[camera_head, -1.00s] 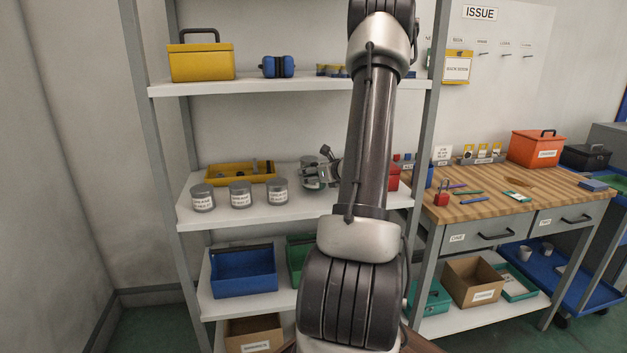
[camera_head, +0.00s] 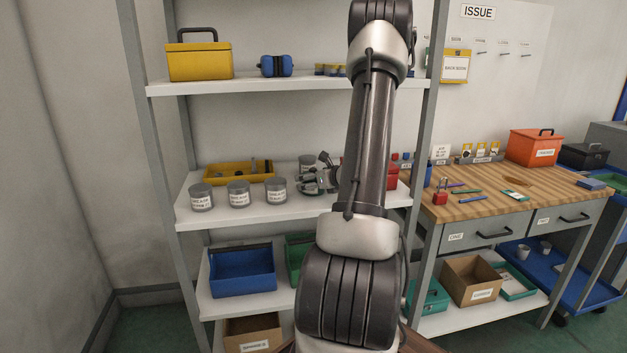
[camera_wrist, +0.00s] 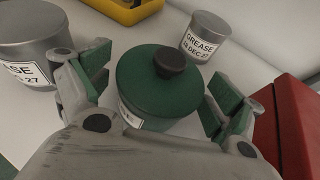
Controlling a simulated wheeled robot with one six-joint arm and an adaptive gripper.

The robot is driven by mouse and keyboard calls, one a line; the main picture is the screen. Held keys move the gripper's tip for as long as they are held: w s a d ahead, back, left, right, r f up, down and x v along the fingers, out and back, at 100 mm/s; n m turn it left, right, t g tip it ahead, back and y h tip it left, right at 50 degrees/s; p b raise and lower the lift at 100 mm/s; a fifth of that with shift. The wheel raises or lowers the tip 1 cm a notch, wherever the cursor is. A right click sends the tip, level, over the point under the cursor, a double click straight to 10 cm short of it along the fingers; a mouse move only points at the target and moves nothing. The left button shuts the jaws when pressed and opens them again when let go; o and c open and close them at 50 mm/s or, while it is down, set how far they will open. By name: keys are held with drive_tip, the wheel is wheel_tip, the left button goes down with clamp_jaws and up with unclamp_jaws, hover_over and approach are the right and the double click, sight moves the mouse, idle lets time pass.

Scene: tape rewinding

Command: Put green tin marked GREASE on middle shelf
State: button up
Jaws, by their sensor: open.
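In the wrist view a green tin (camera_wrist: 155,85) with a black lid knob stands on the pale shelf, between my gripper's (camera_wrist: 160,100) two spread fingers. The gripper is open, with green pads on either side of the tin; I cannot tell whether they touch it. The tin's label is mostly hidden. In the head view my gripper (camera_head: 318,180) is low over the middle shelf (camera_head: 240,215), and it and the arm hide most of the green tin.
Grey tins (camera_head: 238,193) marked GREASE stand along the middle shelf's front left. One grey tin (camera_wrist: 204,36) is just behind the green one. A yellow tray (camera_head: 215,178) lies behind, and a red box (camera_wrist: 296,125) is close on the right.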

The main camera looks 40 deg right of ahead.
drive_tip(key=shift+s+r, duration=0.1)
drive_tip(key=shift+r, duration=0.1)
drive_tip(key=v, duration=1.1)
drive_tip(key=shift+d, duration=0.1)
drive_tip(key=shift+s+a+r, duration=0.15)
drive_tip(key=shift+a+r, duration=0.05)
drive_tip(key=shift+a, duration=0.05)
drive_tip(key=s+a+r+n+g+y, duration=0.1)
drive_tip(key=a+r+n+g+y, duration=0.15)
drive_tip(key=a+n, duration=0.5)
drive_tip(key=s+a+r+n+g+y, duration=0.25)
drive_tip(key=a+n, duration=0.25)
drive_tip(key=a, duration=0.6)
drive_tip(key=s+a+r+n+g+y, duration=0.1)
drive_tip(key=a+n+y, duration=0.2)
drive_tip(key=a+n, duration=0.5)
drive_tip(key=s+a+r+n+g+h, duration=0.1)
drive_tip(key=s+r+n+h, duration=0.2)
drive_tip(key=s+n, duration=0.2)
drive_tip(key=s+a+r+n+g+h, duration=0.1)
drive_tip(key=s+n, duration=0.5)
drive_tip(key=n, duration=0.6)
wheel_tip(320, 180, up, 2)
drive_tip(key=shift+s+r+g+h, duration=0.1)
drive_tip(key=shift+s+g+h, duration=0.3)
drive_tip(key=shift+h, duration=0.5)
drive_tip(key=shift+w+a, duration=0.1)
